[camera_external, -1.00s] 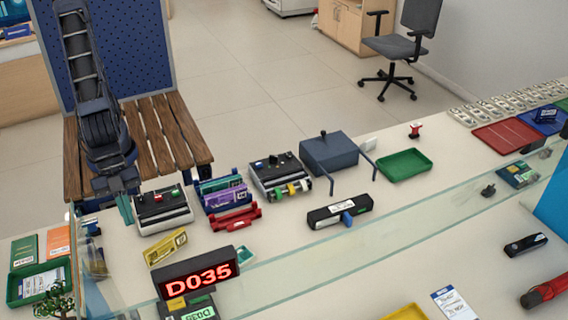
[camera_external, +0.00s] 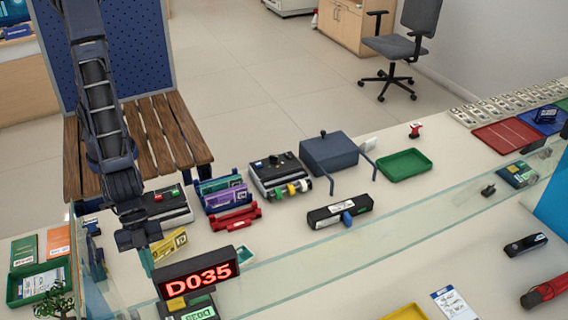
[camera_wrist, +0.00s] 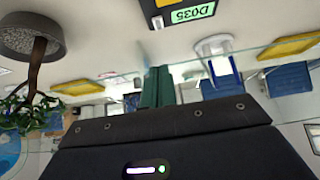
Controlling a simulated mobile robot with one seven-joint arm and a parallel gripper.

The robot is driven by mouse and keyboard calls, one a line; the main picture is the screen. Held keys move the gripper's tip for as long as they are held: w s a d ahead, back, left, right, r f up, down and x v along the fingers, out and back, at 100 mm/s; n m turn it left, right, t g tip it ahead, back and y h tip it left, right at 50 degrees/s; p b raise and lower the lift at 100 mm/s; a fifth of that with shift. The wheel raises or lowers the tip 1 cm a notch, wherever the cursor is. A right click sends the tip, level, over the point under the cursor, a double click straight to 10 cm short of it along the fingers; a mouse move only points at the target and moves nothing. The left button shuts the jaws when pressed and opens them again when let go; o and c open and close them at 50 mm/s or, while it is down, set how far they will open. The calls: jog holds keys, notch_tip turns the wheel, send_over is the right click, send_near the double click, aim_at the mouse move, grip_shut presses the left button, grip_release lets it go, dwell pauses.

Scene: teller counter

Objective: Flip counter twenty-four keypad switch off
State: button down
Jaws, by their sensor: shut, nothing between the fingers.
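A grey-white box with a dark top and small red and green parts (camera_external: 169,195) sits on the counter's left part, partly hidden behind my wrist. A similar box (camera_external: 278,174) with coloured rolls at its front stands further right. I cannot read a twenty-four on either, nor tell which is the named keypad. My gripper (camera_external: 147,262) is shut and empty, its teal fingers pointing down in front of the left box, just left of the yellow holder. In the wrist view the green fingers (camera_wrist: 157,88) are together, with no switch visible at their tips.
A red-lit D035 display (camera_external: 198,279) stands close to the right of my gripper. A yellow holder (camera_external: 169,246) lies beside the fingers. Purple and red racks (camera_external: 228,196), a dark box (camera_external: 330,153) and a green tray (camera_external: 404,165) stand rightward. A glass screen (camera_external: 330,250) runs along the front.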

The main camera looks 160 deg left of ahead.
jog(key=x, duration=0.9)
jog(key=shift+w+f, duration=0.15)
jog(key=shift+f, duration=0.1)
notch_tip(320, 180, down, 3)
jog(key=shift+f, duration=0.65)
jog(key=shift+s, duration=0.25)
jog(key=shift+s+f, duration=0.2)
jog(key=shift+f, duration=0.2)
jog(key=shift+w+r, duration=0.1)
jog(key=shift+w+r, duration=0.4)
jog(key=shift+w, duration=0.3)
